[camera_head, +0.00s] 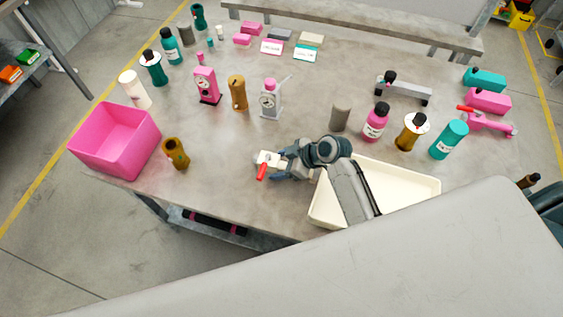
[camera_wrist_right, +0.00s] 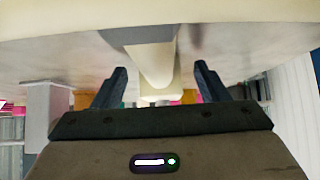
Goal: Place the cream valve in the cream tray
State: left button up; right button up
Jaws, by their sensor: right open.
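The cream valve (camera_head: 268,158) with a red handle lies on the grey table, left of the cream tray. The cream tray (camera_head: 408,190) is empty where it shows; my right arm hides part of its left side. My right gripper (camera_head: 284,165) is open at the valve's right end, low over the table; contact cannot be told in the head view. In the right wrist view, the fingers (camera_wrist_right: 162,86) stand apart with a cream rounded part (camera_wrist_right: 152,65) between and beyond them. A large cream surface fills the top of that view. My left gripper is not in view.
A pink bin (camera_head: 115,140) stands at the table's left end, with a brown fitting (camera_head: 176,154) beside it. A grey cylinder (camera_head: 340,117), a pink bottle (camera_head: 376,122) and other bottles stand behind the tray.

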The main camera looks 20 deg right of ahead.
jog(key=c, duration=1.4)
